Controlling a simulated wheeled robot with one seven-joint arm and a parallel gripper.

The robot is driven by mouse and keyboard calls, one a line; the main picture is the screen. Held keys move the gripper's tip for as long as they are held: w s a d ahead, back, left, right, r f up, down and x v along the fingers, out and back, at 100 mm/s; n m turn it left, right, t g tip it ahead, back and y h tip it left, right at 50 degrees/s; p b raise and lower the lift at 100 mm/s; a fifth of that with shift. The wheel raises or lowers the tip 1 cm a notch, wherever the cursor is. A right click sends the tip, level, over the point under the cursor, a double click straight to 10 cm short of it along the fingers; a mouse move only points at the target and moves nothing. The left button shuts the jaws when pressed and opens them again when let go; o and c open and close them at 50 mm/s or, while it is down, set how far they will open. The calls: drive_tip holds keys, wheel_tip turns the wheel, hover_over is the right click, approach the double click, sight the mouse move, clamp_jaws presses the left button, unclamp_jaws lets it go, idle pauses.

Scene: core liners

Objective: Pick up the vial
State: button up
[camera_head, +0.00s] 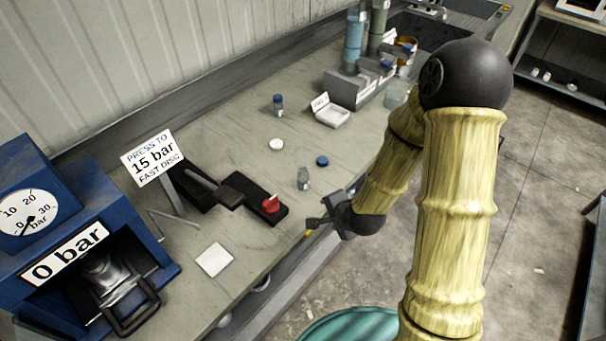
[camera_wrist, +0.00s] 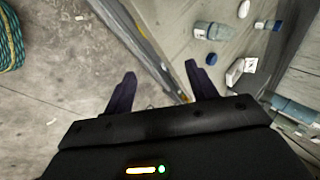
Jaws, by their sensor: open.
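Two small vials stand on the bench. A clear greyish vial (camera_head: 303,181) without a visible cap is near the front edge, and it shows at upper right in the wrist view (camera_wrist: 210,31). A vial with a blue cap (camera_head: 278,107) stands farther back, and it also shows in the wrist view (camera_wrist: 266,24). A loose blue disc-shaped cap (camera_head: 322,160) lies behind the nearer vial. My gripper (camera_head: 314,223) is at the bench's front edge, just in front of the nearer vial and apart from it. In the wrist view its fingers (camera_wrist: 161,72) are spread with nothing between them.
A black device with a red knob (camera_head: 271,204) lies left of the nearer vial. A white round lid (camera_head: 276,144) and a labelled white tray (camera_head: 331,116) are behind. The blue press (camera_head: 110,235) is at left, beside a white square (camera_head: 214,260).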

drive_tip(key=a+m+t+p, duration=0.1)
drive_tip(key=m+t, duration=0.1)
drive_tip(key=m, duration=0.5)
drive_tip(key=a+m+t+p, duration=0.2)
drive_tip(key=m, duration=0.5)
drive_tip(key=w+a+r+m+t+p, duration=0.1)
drive_tip(key=a+m+t+p, duration=0.1)
drive_tip(key=m, duration=0.6)
drive_tip(key=shift+a+t, duration=0.2)
drive_tip(key=shift+t, duration=0.1)
drive_tip(key=x, duration=0.3)
drive_tip(key=shift+d+f, duration=0.1)
drive_tip(key=shift+f, duration=0.1)
drive_tip(key=w+b, duration=0.1)
drive_tip(key=b, duration=0.3)
drive_tip(key=shift+w+f, duration=0.1)
drive_tip(key=shift+w+b, duration=0.1)
drive_tip(key=shift+b, duration=0.3)
drive_tip(key=b, duration=0.3)
drive_tip(key=shift+w, duration=0.25)
